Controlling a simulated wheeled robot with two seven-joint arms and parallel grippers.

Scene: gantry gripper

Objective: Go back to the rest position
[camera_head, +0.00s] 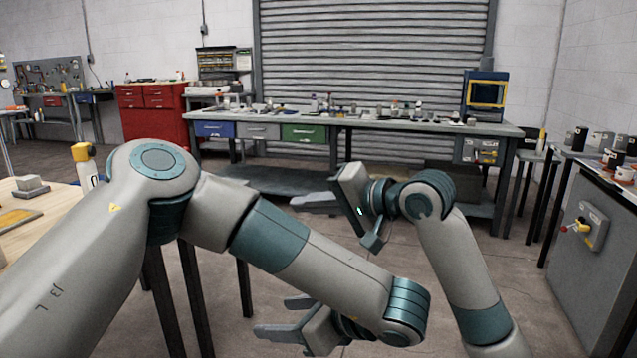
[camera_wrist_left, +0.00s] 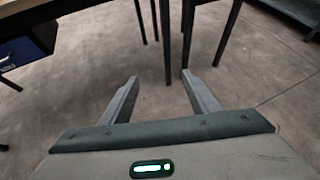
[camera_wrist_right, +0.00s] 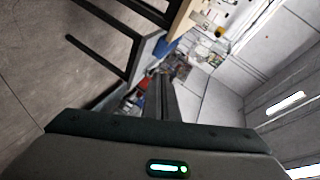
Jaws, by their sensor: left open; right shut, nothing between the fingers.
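My left gripper (camera_head: 280,317) is the lower one in the head view, its fingers pointing left over the floor. In the left wrist view its two fingers (camera_wrist_left: 160,92) stand wide apart with nothing between them, above bare concrete and table legs. My right gripper (camera_head: 305,204) is higher, near the middle of the head view, its fingers also pointing left. In the right wrist view its fingers (camera_wrist_right: 160,92) are together and hold nothing. My left arm reaches across the view, partly in front of the table at left.
A wooden-topped table (camera_head: 35,222) with a yellow-capped bottle (camera_head: 84,160) stands at left. A long workbench (camera_head: 380,122) with drawers stands at the back before the shutter. A grey cabinet (camera_head: 590,255) stands at right. The concrete floor (camera_head: 530,290) between is open.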

